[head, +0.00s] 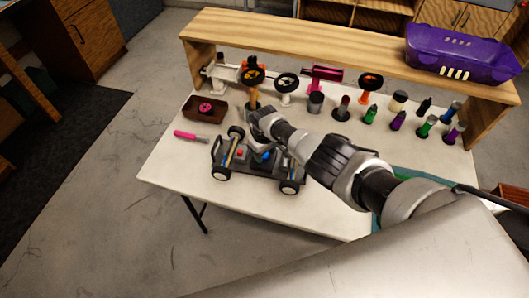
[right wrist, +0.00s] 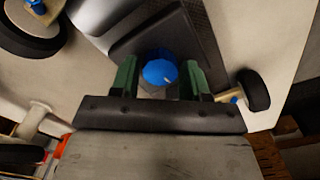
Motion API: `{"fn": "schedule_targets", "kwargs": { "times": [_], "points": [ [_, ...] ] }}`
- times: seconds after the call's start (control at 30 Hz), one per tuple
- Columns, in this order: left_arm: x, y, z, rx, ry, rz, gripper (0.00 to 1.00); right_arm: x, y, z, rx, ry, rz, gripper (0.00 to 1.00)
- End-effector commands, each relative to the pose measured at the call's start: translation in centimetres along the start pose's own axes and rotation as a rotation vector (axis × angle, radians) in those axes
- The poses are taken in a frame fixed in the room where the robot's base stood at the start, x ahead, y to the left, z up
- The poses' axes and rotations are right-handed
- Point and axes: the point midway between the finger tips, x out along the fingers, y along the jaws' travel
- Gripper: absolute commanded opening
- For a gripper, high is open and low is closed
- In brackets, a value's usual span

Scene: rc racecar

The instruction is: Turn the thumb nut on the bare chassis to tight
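The bare chassis (head: 257,171), dark with black wheels, stands on the white table in the head view. My right gripper (head: 262,150) reaches down over its middle. In the right wrist view, the blue round thumb nut (right wrist: 160,69) with a small pale mark stands on the dark chassis plate (right wrist: 205,35). The two green fingers of my right gripper (right wrist: 160,80) are on either side of the nut, with a narrow gap showing at each side. I cannot tell how deep the fingertips reach along the nut. My left gripper is not in view.
Several bottles, holders and wheel parts stand beneath. A brown tray (head: 215,112) and pink tool (head: 190,136) lie left of the chassis. The table's front left is clear.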

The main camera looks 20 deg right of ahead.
Motion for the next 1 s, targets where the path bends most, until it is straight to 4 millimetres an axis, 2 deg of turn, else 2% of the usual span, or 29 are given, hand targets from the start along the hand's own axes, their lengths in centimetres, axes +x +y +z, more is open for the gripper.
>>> {"fn": "schedule_targets", "kwargs": {
  "times": [0.03,0.1,0.47,0.57,1.0],
  "points": [
    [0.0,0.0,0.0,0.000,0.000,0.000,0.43,0.0,0.0,0.0,0.000,-0.001,0.000,0.54],
    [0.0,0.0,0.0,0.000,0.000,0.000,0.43,0.0,0.0,0.1,0.000,-0.002,0.000,0.63],
    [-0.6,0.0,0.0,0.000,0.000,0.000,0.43,-0.5,0.0,0.1,0.001,-0.004,-0.001,0.63],
    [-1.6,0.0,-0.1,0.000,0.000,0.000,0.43,-1.6,0.0,0.1,0.001,-0.004,-0.001,0.63],
    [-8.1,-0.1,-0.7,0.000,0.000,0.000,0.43,-8.7,0.0,0.1,0.001,-0.003,-0.001,0.63]
  ]
}}
